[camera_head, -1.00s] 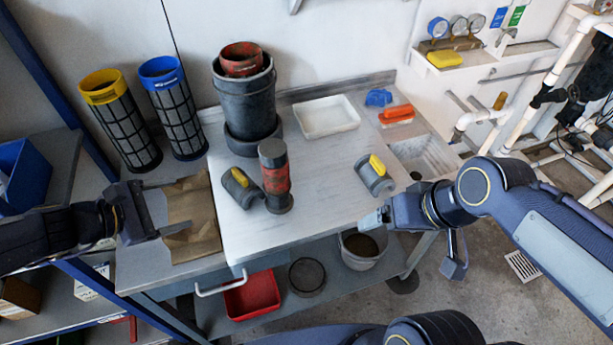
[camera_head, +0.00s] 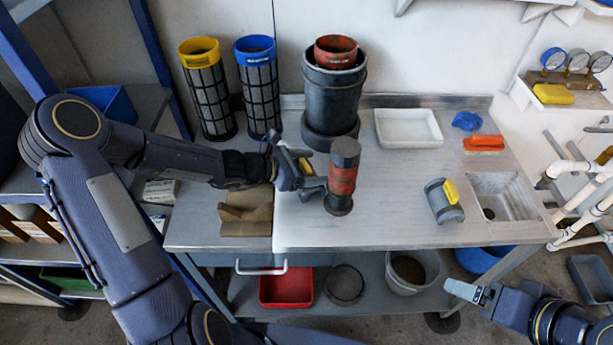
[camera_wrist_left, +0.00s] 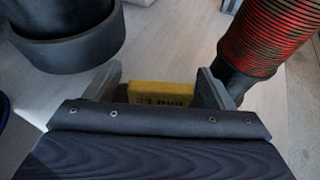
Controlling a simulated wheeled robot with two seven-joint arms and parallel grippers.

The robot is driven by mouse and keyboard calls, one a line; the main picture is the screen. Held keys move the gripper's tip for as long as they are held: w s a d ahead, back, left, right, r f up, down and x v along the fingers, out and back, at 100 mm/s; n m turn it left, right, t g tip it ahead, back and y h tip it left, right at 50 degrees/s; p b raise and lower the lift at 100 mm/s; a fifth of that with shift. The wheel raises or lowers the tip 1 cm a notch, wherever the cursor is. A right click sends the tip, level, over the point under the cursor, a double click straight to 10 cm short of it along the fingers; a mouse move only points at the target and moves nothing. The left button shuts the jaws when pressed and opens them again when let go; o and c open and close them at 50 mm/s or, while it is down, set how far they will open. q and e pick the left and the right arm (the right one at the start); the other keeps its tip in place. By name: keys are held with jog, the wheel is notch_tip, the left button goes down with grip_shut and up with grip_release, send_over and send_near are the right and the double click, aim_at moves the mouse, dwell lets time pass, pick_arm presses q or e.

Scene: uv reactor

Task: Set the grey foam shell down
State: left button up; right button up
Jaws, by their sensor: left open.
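Two grey half-round shells with yellow tops are on the bench; I cannot tell which is the task's foam shell. One grey shell (camera_head: 443,203) lies in the open, right of centre. The other is mostly hidden by my left gripper (camera_head: 312,184); its yellow part (camera_head: 305,165) shows just behind the fingers. In the left wrist view, that yellow block (camera_wrist_left: 160,94) sits between the spread fingers of my left gripper (camera_wrist_left: 162,90). The left gripper is open, low over the bench. My right gripper (camera_head: 466,292) is at the lower right, off the bench's front; its jaw state is unclear.
A red-and-black cylinder (camera_head: 342,182) stands close right of the left gripper. A large dark canister (camera_head: 333,95) stands behind. A white tray (camera_head: 408,128), orange brush (camera_head: 484,143) and sink (camera_head: 497,199) are farther right. The bench middle (camera_head: 390,190) is clear.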

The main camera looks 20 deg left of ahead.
pick_arm(q)
jog(key=shift+w+d+f, duration=0.1)
jog(key=shift+w+d, duration=0.05)
jog(key=c, duration=1.3)
